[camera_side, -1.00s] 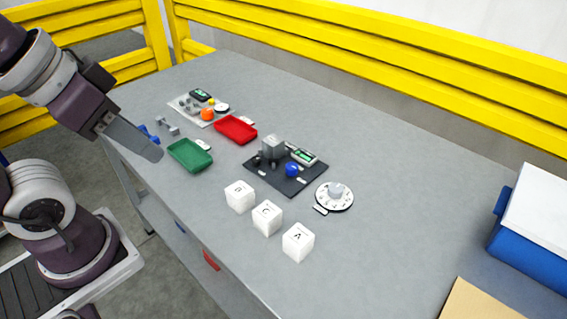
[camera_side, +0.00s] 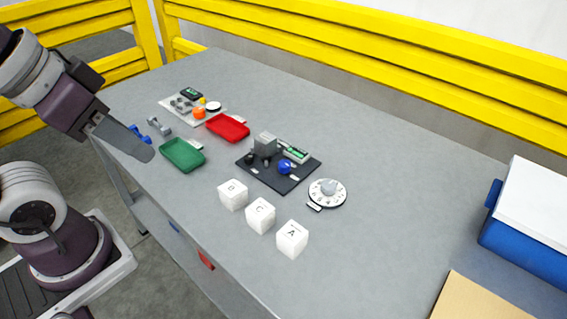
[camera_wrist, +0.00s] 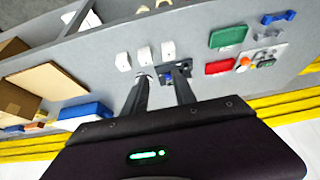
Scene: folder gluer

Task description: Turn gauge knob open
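A white round dial (camera_side: 328,192) with a grey knob in its middle lies on the grey table, right of a dark board (camera_side: 290,185). The board carries a blue round knob (camera_side: 285,167), a grey block (camera_side: 265,144) and a green-faced unit (camera_side: 297,152). I cannot tell for sure which knob is the gauge knob. My gripper (camera_side: 140,148) hangs at the table's left edge, well away from dial and board. In the wrist view my gripper (camera_wrist: 161,82) has its two fingers apart with nothing held; the left finger partly hides the dial.
White lettered cubes (camera_side: 261,215) stand in front of the board. A green tray (camera_side: 183,155), red tray (camera_side: 228,127) and a pale board with small parts (camera_side: 185,117) lie toward the left. A blue box (camera_side: 522,245) stands right.

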